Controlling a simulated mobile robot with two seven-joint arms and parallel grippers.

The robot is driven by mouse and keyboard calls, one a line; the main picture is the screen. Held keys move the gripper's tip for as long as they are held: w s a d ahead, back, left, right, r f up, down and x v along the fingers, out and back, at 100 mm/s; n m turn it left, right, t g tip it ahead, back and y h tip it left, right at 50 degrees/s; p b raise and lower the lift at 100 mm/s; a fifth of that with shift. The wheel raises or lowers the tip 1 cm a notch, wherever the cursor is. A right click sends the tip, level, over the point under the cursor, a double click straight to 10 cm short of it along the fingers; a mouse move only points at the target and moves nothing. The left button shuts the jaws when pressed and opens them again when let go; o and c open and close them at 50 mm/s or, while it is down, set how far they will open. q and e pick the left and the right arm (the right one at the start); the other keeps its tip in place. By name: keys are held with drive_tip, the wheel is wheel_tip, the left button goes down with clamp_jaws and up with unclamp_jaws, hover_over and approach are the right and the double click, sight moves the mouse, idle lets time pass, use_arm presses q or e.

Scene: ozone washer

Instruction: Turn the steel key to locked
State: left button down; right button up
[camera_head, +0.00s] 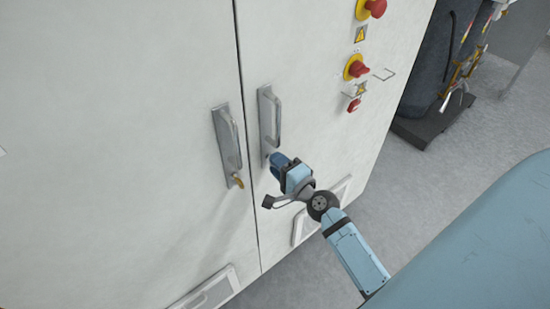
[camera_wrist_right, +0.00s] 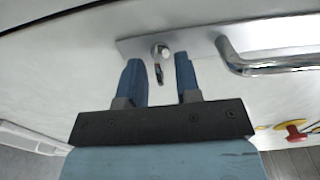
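The steel key (camera_wrist_right: 158,72) sits in a round lock on the metal handle plate (camera_wrist_right: 140,46) of the right cabinet door. In the wrist view my right gripper (camera_wrist_right: 158,60) is open, with one blue finger on each side of the key and gaps between. I cannot tell the depth between fingertips and plate. In the head view my right gripper (camera_head: 278,161) is at the lower end of the right door's handle plate (camera_head: 265,112), and it hides the steel key there. My left gripper is in neither view.
A brass-coloured key (camera_head: 237,181) sits below the left door's handle (camera_head: 229,140). The right handle (camera_wrist_right: 270,63) stands out close beside my right gripper. Red knobs (camera_head: 357,68) and a small red part (camera_head: 353,104) are on the cabinet's right side. Grey floor (camera_head: 440,170) lies right of it.

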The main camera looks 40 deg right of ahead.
drive_tip(key=shift+w, duration=0.6)
clamp_jaws()
